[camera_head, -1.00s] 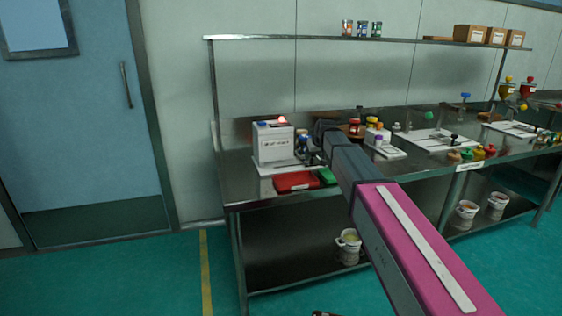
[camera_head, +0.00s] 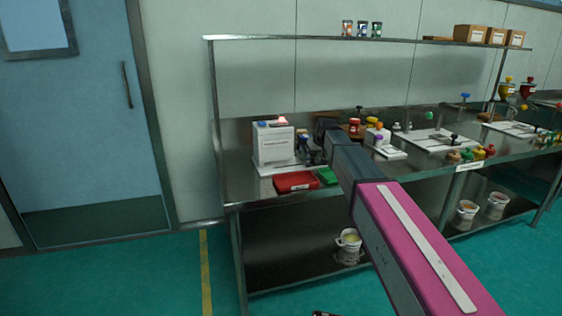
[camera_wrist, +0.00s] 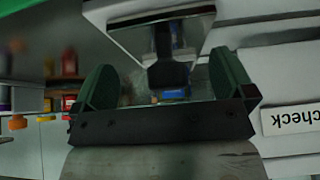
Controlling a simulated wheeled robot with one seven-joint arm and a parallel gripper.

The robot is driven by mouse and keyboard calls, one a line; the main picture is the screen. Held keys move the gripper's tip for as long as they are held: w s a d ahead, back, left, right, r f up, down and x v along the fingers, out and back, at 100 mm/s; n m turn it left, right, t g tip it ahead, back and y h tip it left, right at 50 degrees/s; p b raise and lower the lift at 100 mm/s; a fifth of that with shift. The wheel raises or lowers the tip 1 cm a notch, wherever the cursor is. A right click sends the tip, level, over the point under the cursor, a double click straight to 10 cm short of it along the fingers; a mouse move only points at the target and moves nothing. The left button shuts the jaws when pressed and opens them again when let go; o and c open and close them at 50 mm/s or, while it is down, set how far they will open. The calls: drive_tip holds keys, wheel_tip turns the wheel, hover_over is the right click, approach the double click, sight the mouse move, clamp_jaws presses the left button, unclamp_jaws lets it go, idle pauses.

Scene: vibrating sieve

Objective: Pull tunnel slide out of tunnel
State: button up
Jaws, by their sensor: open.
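A white box (camera_head: 272,145) with a red light on top stands at the left end of the steel bench; it is probably the tunnel housing. A small dark and blue piece (camera_head: 303,145) is at its right side. My gripper (camera_head: 316,156) is close to this piece, mostly hidden by my arm. In the wrist view my gripper (camera_wrist: 168,88) is open, its two dark green fingers apart. A dark handle-like part (camera_wrist: 168,68) with a blue spot lies between or just beyond them. I cannot tell whether it touches the fingers, or clearly pick out the tunnel slide.
Small jars and devices (camera_head: 377,137) stand right of my arm. A shelf (camera_head: 370,39) runs above the bench. A white surface labelled "check" (camera_wrist: 289,118) is beside the right finger.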

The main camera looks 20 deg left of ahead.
drive_tip(key=v, duration=0.8)
idle(0.4)
drive_tip(key=shift+s+d+r, duration=0.1)
